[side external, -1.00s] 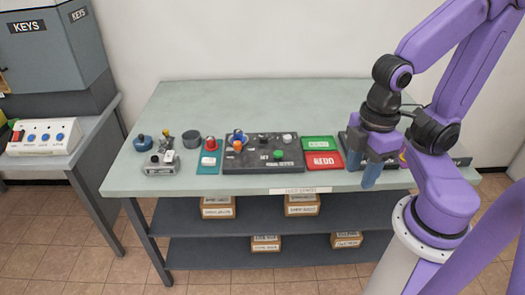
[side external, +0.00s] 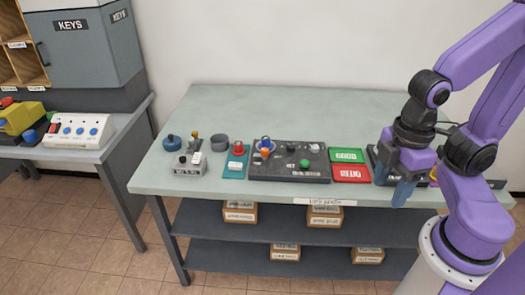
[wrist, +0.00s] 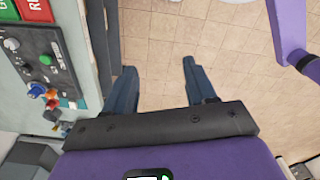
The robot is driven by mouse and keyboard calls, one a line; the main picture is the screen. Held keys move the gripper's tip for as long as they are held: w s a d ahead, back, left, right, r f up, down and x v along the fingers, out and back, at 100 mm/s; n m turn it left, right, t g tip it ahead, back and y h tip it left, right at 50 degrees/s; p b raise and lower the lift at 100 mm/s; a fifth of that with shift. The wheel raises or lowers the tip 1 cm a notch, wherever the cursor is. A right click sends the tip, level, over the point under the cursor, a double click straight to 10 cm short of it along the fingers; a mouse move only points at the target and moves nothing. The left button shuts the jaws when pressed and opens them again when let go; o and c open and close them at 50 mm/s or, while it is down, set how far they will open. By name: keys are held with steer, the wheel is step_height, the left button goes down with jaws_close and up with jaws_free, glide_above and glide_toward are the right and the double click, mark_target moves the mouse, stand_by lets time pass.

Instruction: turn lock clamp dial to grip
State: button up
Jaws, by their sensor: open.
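A dark grey panel (side external: 290,173) lies on the table and carries several knobs: a blue-and-orange one (side external: 265,147), a green one (side external: 304,163) and a grey one (side external: 314,147). The panel's lettering is too small to read, and I cannot tell which knob is the lock clamp dial. In the wrist view the panel (wrist: 28,68) shows at the left edge, with the green knob (wrist: 45,60). My gripper (side external: 394,190) hangs at the table's front edge, right of the panel and apart from it. Its two blue fingers (wrist: 157,70) are open and empty, over the floor in the wrist view.
Green (side external: 347,156) and red (side external: 351,173) cards lie between panel and gripper. Left of the panel are a teal plate (side external: 236,176) with a red knob, a grey cup (side external: 219,142) and a small metal fixture (side external: 190,168). The table's back half (side external: 270,105) is clear.

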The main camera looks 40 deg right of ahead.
steer(key=w+a+r, duration=0.2)
steer(key=w+a, duration=0.3)
steer(key=w, duration=0.6)
steer(key=n, duration=0.2)
glide_above(265, 150)
step_height(265, 150, down, 5)
step_height(265, 150, down, 16)
steer(key=shift+w+f, duration=0.1)
steer(key=shift+f, duration=0.1)
jaws_close()
